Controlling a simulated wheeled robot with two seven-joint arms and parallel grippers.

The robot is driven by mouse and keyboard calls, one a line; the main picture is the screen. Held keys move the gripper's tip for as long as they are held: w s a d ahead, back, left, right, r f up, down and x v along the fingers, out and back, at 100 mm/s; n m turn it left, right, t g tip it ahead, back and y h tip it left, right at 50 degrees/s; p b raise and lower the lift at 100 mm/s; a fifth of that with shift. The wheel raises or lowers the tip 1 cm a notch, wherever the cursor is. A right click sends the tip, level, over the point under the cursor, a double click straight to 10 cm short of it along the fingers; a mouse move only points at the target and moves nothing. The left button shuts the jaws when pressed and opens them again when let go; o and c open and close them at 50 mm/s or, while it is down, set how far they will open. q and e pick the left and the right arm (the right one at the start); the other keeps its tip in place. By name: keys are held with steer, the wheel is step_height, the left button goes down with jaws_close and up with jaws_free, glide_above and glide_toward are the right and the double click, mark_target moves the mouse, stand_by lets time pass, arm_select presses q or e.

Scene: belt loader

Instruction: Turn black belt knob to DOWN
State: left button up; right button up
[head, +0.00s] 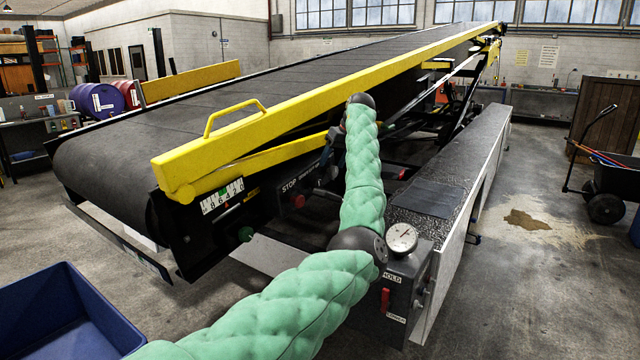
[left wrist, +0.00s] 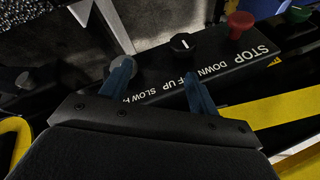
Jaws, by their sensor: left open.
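The black belt knob (left wrist: 183,42) stands on the dark control panel (left wrist: 215,60) in the left wrist view. It has a short white mark on its face. The words DOWN, a partly covered OFF, and UP are printed beside it; I cannot tell for sure which one the mark points at. My left gripper (left wrist: 157,72) is open, its two blue fingers apart and empty, with the knob just beyond the right finger's tip. In the head view the left gripper (head: 330,148) is small and dark by the panel (head: 301,183), and the black knob cannot be made out.
A grey knob (left wrist: 121,66) is partly behind the left finger. The yellow rail (head: 300,110) runs above the panel. A blue bin (head: 60,315) stands at lower left.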

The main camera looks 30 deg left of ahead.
mark_target(319, 182)
arm_select(q)
steer(key=s+f+n, duration=0.1)
steer(key=f, duration=0.1)
steer(key=s+a+f+n+g+p, duration=0.1)
steer(key=f, duration=0.1)
steer(key=s+a+f+n+g, duration=0.1)
steer(key=s, duration=0.1)
steer(key=shift+a+f, duration=0.15)
steer(key=shift+f, duration=0.25)
steer(key=shift+s+a+f+p, duration=0.15)
steer(key=shift+a+f+p, duration=0.15)
steer(key=shift+f, duration=0.35)
arm_select(e)
steer(key=shift+s+d+r+g, duration=0.2)
steer(key=shift+s+d+r, duration=0.2)
steer(key=shift+d+r, duration=0.25)
steer(key=shift+s+d+r+g, duration=0.2)
steer(key=shift+s+d+r, duration=0.25)
steer(key=shift+r, duration=0.25)
arm_select(q)
steer(key=shift+c, duration=0.4)
